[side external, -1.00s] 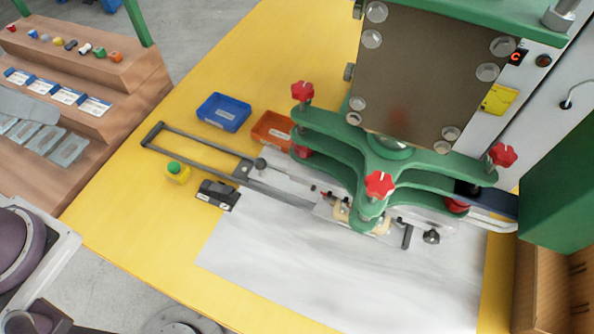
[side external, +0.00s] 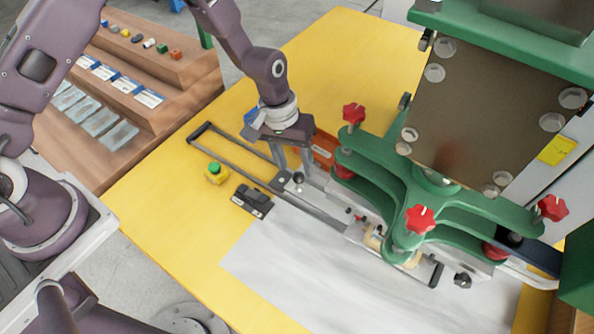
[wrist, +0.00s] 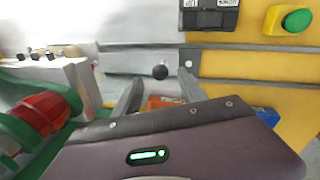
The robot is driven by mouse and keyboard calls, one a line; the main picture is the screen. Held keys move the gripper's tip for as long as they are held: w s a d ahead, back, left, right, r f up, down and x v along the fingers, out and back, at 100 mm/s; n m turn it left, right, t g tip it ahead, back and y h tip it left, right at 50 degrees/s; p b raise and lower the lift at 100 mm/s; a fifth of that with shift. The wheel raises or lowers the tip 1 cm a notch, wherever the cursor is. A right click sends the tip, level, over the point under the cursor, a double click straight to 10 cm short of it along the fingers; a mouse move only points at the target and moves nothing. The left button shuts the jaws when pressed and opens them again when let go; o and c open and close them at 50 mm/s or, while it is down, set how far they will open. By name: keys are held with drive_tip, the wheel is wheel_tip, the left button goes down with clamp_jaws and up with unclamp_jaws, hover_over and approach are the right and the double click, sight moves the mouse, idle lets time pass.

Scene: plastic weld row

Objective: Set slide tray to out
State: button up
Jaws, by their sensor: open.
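The slide's grey rails (side external: 235,155) run from a looped end at the left towards the green press head. A grey plate with a dark round knob (side external: 298,177) lies on the rails, left of the press. The slide's inner part lies under the press head and is partly hidden. The knob also shows in the wrist view (wrist: 160,72). My gripper (side external: 292,168) is open and points down close to the knob. In the wrist view its fingers (wrist: 158,88) lie on either side of the knob's line, with the knob just beyond the tips. Contact cannot be told.
The green press head (side external: 415,195) with red knobs stands close to the right. An orange bin (side external: 323,150) and a mostly hidden blue bin (wrist: 265,114) sit behind my gripper. A green button (side external: 214,170) and a black block (side external: 252,200) stand in front of the rails.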

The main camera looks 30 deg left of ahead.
sight(297, 174)
drive_tip(key=f, duration=0.3)
drive_tip(key=shift+d+f, duration=0.3)
drive_tip(key=shift+d, duration=0.05)
drive_tip(key=shift+c, duration=0.2)
clamp_jaws()
idle(0.9)
